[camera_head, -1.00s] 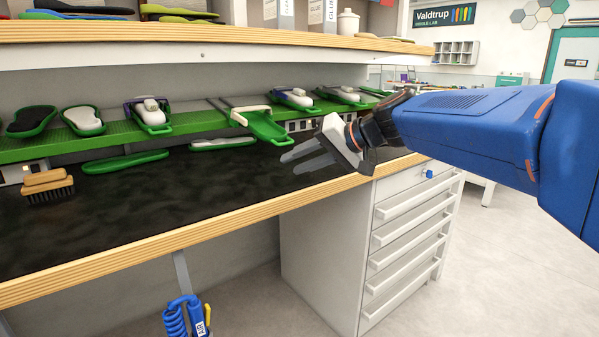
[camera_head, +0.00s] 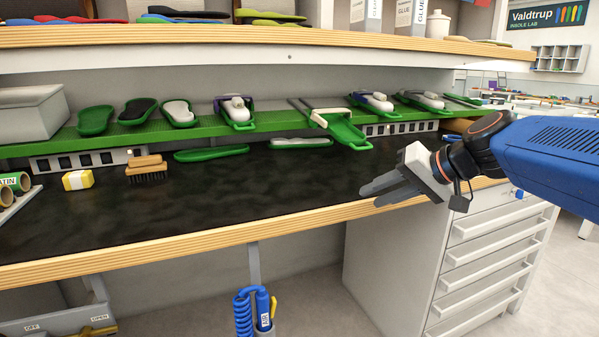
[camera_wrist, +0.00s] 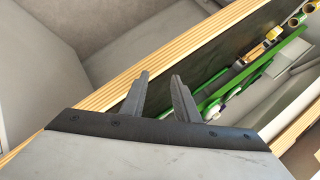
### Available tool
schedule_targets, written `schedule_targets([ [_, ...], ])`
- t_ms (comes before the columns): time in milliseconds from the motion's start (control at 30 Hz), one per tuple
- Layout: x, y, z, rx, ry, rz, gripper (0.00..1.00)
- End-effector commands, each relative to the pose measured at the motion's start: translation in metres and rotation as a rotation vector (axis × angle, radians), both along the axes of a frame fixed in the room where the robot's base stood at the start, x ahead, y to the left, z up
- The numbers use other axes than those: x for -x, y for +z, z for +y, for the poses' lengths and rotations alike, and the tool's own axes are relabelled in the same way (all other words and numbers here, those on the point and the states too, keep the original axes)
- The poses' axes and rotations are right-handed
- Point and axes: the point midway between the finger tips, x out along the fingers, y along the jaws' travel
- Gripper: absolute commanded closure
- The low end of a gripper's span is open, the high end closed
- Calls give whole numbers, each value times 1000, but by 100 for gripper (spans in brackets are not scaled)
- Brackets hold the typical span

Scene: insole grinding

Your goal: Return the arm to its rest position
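My gripper (camera_head: 385,190) is over the right part of the black bench top, near its wooden front edge, with its grey fingers pointing left. In the wrist view its two fingers (camera_wrist: 160,88) stand apart with nothing between them. My blue arm reaches in from the right in the head view, above the white drawer unit. The gripper appears clear of the bench edge (camera_head: 215,235), though its exact height is hard to tell.
A green shelf (camera_head: 270,122) along the back holds insoles and green holders. A wooden brush (camera_head: 147,168) and a yellow-white block (camera_head: 78,180) lie at left. A drawer unit (camera_head: 480,250) stands under the right end. An upper shelf (camera_head: 250,38) overhangs the bench.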

Motion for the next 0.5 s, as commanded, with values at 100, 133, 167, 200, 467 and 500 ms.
schedule_targets([
  [100,46,-41,3,114,22,64,72],
  [133,60,-54,3,152,29,83,72],
  [167,73,-67,1,190,31,101,72],
  [200,91,-83,-3,242,37,124,72],
  [467,181,-170,-42,552,48,211,72],
  [500,190,-178,-48,588,48,216,72],
])
